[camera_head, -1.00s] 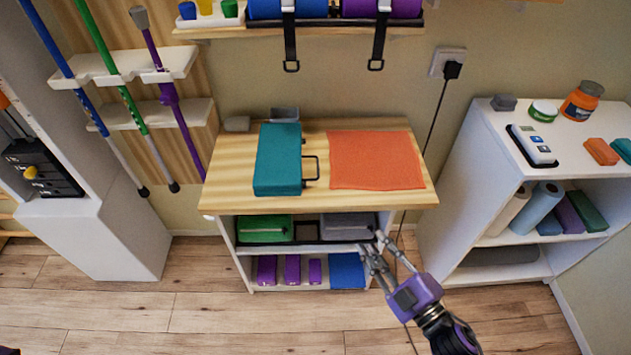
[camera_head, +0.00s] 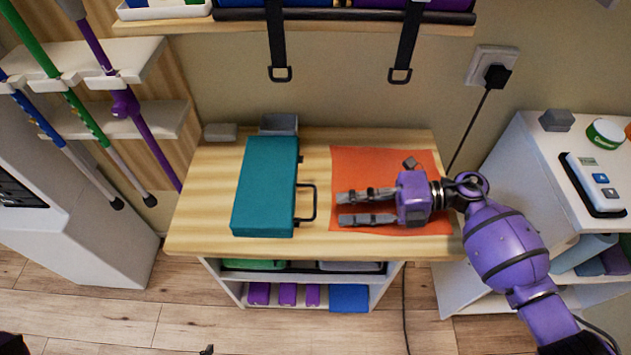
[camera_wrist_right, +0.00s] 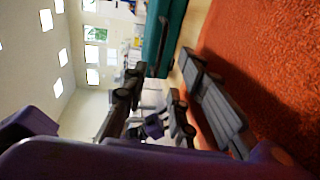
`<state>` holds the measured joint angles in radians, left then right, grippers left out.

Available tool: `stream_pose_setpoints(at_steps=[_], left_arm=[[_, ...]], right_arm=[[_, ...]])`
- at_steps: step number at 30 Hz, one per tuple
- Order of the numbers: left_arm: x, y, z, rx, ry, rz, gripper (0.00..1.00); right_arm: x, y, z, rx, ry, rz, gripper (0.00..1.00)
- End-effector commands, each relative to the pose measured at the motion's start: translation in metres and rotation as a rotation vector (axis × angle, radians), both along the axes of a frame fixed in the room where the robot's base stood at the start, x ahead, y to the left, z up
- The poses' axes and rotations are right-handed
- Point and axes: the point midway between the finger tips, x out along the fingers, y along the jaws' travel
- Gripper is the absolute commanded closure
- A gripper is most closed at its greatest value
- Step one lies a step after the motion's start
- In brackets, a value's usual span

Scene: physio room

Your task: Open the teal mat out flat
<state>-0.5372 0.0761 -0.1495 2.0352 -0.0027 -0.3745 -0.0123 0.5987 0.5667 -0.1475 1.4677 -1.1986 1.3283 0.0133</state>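The teal mat (camera_head: 266,190) lies folded into a flat block on the left half of the wooden table top. Its dark handle (camera_head: 313,202) sticks out on its right side. The mat also shows in the right wrist view (camera_wrist_right: 163,32). My right gripper (camera_head: 340,209) is over the orange mat, its two fingers apart and pointing left towards the handle. A gap separates the fingertips from the handle, and nothing is between them. Only a small dark tip, probably of my left gripper (camera_head: 207,350), shows at the bottom edge; the rest is out of frame.
The orange mat (camera_head: 350,165) lies flat on the table's right half, under my right gripper. A grey box (camera_head: 279,124) and a grey block (camera_head: 221,132) stand behind the teal mat. Straps (camera_head: 404,45) hang from the shelf above. A white shelf unit (camera_head: 540,165) stands at right.

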Motion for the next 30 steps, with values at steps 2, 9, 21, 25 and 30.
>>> stream_pose_setpoints(at_steps=[2,9,21,25,30], left_arm=[[-0.001,0.0,0.0,-0.001,0.003,0.001,0.6],[-0.015,0.001,-0.002,0.0,0.03,0.008,0.6],[-0.011,0.001,0.006,-0.003,0.017,0.01,0.6],[-0.006,0.0,0.007,-0.005,0.009,0.008,0.6],[-0.005,0.0,0.007,-0.005,0.008,0.008,0.6]], right_arm=[[0.0,0.004,0.0,0.001,0.0,0.002,0.74],[0.0,0.037,-0.004,0.004,0.0,0.0,0.74],[0.0,0.076,-0.014,0.0,0.001,-0.001,0.74],[0.0,0.077,-0.015,0.0,0.001,-0.001,0.74],[0.0,0.077,-0.014,0.0,0.001,-0.001,0.84]])
